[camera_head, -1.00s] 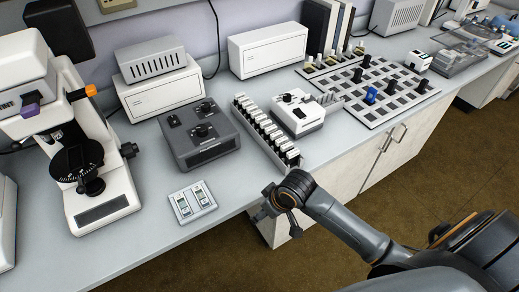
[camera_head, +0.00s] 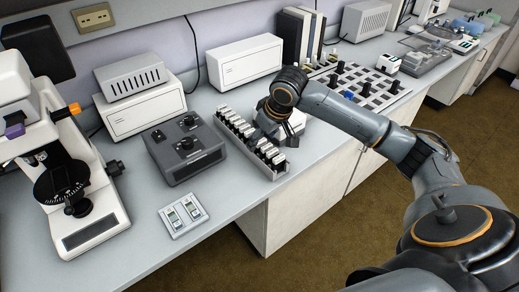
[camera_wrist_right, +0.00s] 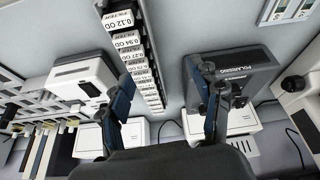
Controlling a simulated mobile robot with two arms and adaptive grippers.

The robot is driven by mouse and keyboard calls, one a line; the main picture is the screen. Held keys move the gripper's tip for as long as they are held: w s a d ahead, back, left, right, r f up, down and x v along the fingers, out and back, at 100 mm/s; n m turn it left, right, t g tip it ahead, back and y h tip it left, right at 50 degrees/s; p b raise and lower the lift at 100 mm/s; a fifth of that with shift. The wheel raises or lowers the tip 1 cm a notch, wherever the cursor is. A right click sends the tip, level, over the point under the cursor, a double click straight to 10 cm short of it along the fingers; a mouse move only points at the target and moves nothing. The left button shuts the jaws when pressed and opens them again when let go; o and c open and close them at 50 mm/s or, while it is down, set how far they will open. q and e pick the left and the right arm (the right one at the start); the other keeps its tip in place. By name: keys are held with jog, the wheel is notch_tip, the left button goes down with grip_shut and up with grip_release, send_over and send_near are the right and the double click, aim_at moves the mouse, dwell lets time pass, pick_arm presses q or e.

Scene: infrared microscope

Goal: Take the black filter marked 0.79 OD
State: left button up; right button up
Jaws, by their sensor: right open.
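A long narrow rack (camera_head: 281,173) holds a row of filters (camera_head: 240,126) with white label tops. In the right wrist view the rack's row runs away from the camera. I can read 0.12 OD (camera_wrist_right: 118,20), 0.94 OD (camera_wrist_right: 126,40) and 0.27 OD (camera_wrist_right: 132,57); the labels farther along are too small to read, so I cannot tell which filter is 0.79 OD. My right gripper (camera_wrist_right: 166,75) is open and empty, its fingers spread on either side of the row in that view. In the head view it is over the rack's right side, its fingers mostly hidden by my wrist. My left gripper is out of view.
A grey control box (camera_head: 185,150) stands left of the rack, and a small white device (camera_head: 297,122) right of it, partly hidden by my arm. A small two-slot holder (camera_head: 184,215) lies near the front edge. A microscope (camera_head: 85,205) stands at left.

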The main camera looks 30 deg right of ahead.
jog(key=m, duration=0.2)
send_near(261, 141)
jog(key=shift+n, duration=0.3)
jog(key=x, duration=0.8)
jog(key=shift+w+f+p, duration=0.1)
jog(key=shift+f+p, duration=0.25)
jog(key=c, duration=1.2)
